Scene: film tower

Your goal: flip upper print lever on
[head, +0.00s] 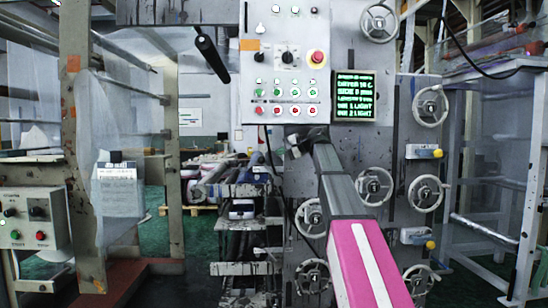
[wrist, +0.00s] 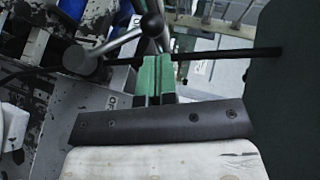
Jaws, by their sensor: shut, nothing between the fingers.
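In the wrist view, a metal lever (wrist: 118,43) runs from a round grey hub (wrist: 79,61) up and right to a dark rounded knob (wrist: 152,25). My gripper (wrist: 154,62) has green fingers, shut together and empty. The fingertips lie just below the knob in the picture; I cannot tell whether they touch it. In the head view, my arm reaches up to the machine below the button panel (head: 270,71), and its end (head: 297,145) is small and dark. No label shows which lever is the upper print lever.
A green-text screen (head: 354,96) and a red stop button (head: 317,57) are above my arm. Several handwheels (head: 430,105) and yellow-knobbed boxes (head: 424,152) project on the right. A dark rod (wrist: 235,54) crosses behind the fingers in the wrist view.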

